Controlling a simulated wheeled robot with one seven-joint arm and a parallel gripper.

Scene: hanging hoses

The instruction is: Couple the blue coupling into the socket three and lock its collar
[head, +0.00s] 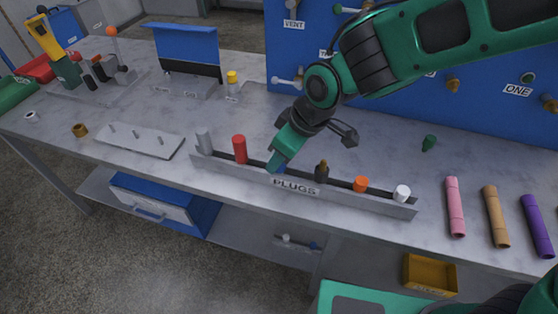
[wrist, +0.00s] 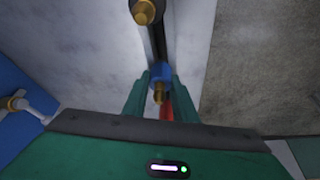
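The blue coupling (head: 283,169) stands in the rack marked PLUGS, mostly hidden behind my gripper (head: 275,165) in the head view. My gripper points down at it. In the wrist view the blue coupling (wrist: 160,73), with a brass tip, sits between the two green fingers of my gripper (wrist: 160,88). I cannot tell whether the fingers press on it or only stand around it. The blue panel (head: 300,62) at the back carries sockets and labels; VENT and ONE are readable. Socket three cannot be made out; my arm covers part of the panel.
The plug rack (head: 340,199) also holds grey, red (head: 240,149), black, orange and white plugs close by. Pink (head: 455,206), tan and purple tubes lie at the right. A grey plate with pegs (head: 138,140) lies left.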

